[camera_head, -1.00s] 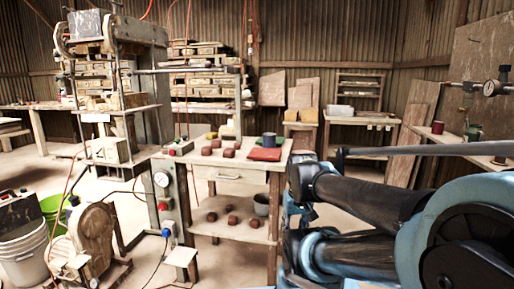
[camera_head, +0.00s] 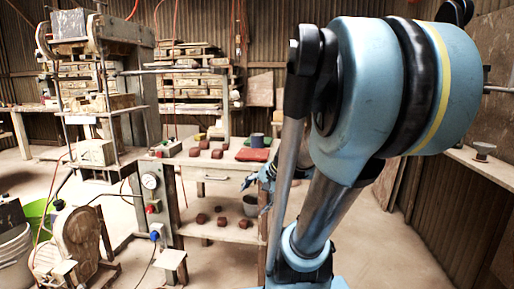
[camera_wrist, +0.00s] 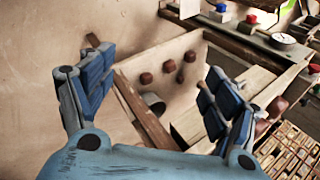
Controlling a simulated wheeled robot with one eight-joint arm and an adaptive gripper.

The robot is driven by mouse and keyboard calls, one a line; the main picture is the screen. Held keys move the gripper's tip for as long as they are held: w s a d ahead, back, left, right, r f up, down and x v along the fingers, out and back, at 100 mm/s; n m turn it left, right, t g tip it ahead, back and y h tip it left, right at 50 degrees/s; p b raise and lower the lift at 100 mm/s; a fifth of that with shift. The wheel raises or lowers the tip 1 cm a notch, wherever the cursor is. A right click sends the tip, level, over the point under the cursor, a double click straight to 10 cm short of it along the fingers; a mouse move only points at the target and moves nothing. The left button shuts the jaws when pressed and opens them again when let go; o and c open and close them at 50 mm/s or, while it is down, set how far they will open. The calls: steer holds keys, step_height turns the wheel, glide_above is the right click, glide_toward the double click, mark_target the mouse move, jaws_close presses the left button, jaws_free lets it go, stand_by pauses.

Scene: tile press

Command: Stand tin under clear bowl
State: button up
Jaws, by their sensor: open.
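A small blue-grey cylinder (camera_head: 257,140), perhaps the tin, stands on the wooden table at the back edge of a red cloth. A grey pot (camera_head: 250,205) stands on the table's lower shelf; it also shows in the wrist view as a grey cylinder (camera_wrist: 153,102).
The wooden table (camera_head: 215,174) carries several red-brown lumps, with more on its lower shelf. A tile press (camera_head: 95,110) and a gauge post (camera_head: 150,181) stand left of it. A side bench (camera_head: 485,165) at right is partly covered by my arm.

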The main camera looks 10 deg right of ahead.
steer(key=w+r+m+t+y, duration=0.2)
steer(key=w+r+m, duration=0.25)
steer(key=w, duration=0.35)
steer(key=m+t+y, duration=0.2)
steer(key=m+t, duration=0.4)
steer(key=m, duration=0.6)
glide_toward(260, 138)
steer(key=s+a+f, duration=0.1)
steer(key=s, duration=0.2)
steer(key=s+a+f, duration=0.1)
steer(key=s+a, duration=0.1)
steer(key=s+a+f, duration=0.1)
steer(key=s+a, duration=0.1)
steer(key=s, duration=0.1)
steer(key=shift+s+a, duration=0.2)
steer(key=shift+s, duration=0.1)
steer(key=w+d+m+t, duration=0.3)
steer(key=w+d+m, duration=0.2)
steer(key=d+m, duration=0.1)
steer(key=shift+h, duration=0.3)
steer(key=x, duration=0.7)
steer(key=r+x, duration=0.1)
steer(key=x, duration=0.3)
steer(key=shift+w, duration=0.15)
steer(key=shift+d+x, duration=0.1)
steer(key=shift+x, duration=1.25)
steer(key=shift+d+x, duration=0.15)
steer(key=shift+x, duration=1.15)
steer(key=shift+w, duration=0.15)
steer(key=c, duration=1.3)
